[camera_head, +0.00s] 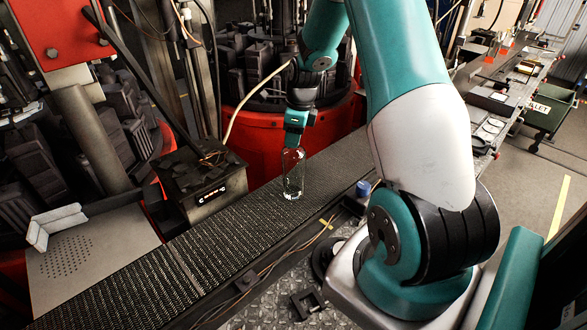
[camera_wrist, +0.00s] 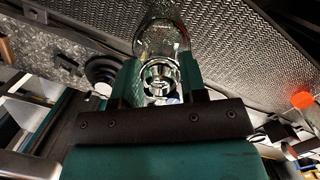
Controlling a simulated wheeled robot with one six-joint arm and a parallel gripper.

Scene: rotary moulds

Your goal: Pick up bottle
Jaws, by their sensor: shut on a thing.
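A clear glass bottle (camera_head: 293,174) stands upright on the dark conveyor belt (camera_head: 240,222) in the head view. My gripper (camera_head: 294,143) comes down from above and is shut on the bottle's upper part. In the wrist view the bottle (camera_wrist: 161,40) shows with its round mouth towards the camera, between the two teal fingers of my gripper (camera_wrist: 160,82). The fingers cover the sides of the neck. I cannot tell for sure whether the bottle's base touches the belt.
A black box with a lit display (camera_head: 203,185) stands on the belt's left side. Red machinery with dark moulds (camera_head: 265,120) lies behind the belt. A blue-capped item (camera_head: 363,188) is at the belt's right edge. The belt at the lower left is clear.

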